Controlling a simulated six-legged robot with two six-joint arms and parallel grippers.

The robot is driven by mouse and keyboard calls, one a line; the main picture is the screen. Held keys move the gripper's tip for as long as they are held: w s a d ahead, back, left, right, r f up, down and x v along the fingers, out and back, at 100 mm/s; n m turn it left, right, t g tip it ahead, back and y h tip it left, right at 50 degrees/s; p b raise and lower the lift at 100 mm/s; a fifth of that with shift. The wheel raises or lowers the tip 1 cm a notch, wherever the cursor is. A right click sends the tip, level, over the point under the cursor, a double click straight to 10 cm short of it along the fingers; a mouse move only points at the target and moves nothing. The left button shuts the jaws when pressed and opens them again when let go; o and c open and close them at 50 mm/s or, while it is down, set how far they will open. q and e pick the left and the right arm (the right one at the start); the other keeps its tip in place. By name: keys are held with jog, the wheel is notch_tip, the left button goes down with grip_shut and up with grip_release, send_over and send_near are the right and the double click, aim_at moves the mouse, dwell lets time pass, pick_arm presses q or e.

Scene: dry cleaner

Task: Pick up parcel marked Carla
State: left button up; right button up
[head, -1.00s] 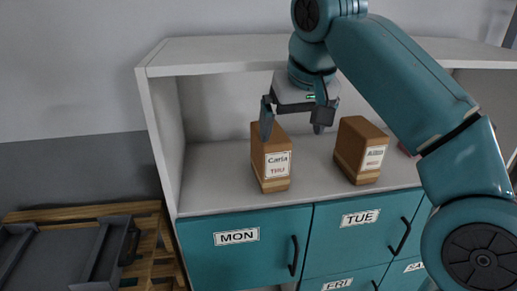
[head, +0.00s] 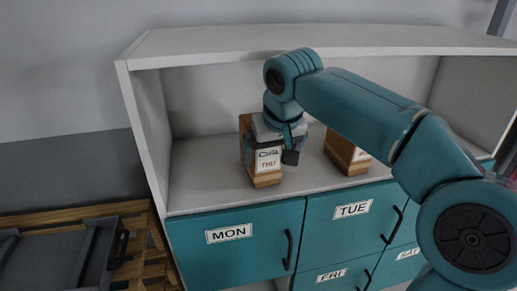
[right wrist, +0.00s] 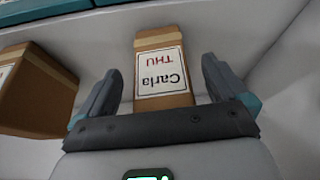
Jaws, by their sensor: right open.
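The parcel marked Carla (head: 266,179) is a brown box with a white label reading Carla and THU. It stands upright on the shelf above the MON drawer. In the right wrist view the Carla parcel (right wrist: 160,40) lies between the two fingers of my right gripper (right wrist: 160,92), with gaps on both sides. In the head view my right gripper (head: 270,152) is open around the parcel's upper part, and my arm hides part of its top. My left gripper is not in view.
A second brown parcel (head: 343,155) stands to the right on the same shelf (head: 205,185); it also shows in the right wrist view (right wrist: 38,92). Teal drawers labelled MON (head: 230,245) and TUE (head: 350,220) are below. A dark tray (head: 50,262) sits on wooden slats at lower left.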

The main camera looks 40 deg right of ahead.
aim_at(269, 163)
jog(key=x, duration=0.4)
jog(key=shift+s+d+p, duration=0.1)
jog(key=shift+d+p, duration=0.05)
jog(key=shift+p, duration=0.15)
jog(key=shift+s+r, duration=0.1)
jog(key=shift+r, duration=0.05)
jog(key=c, duration=0.4)
jog(key=shift+s+a, duration=0.1)
jog(key=shift+a, duration=0.1)
jog(key=c, duration=0.5)
jog(key=shift+d, duration=0.1)
jog(key=c, duration=0.4)
jog(key=shift+w, duration=0.25)
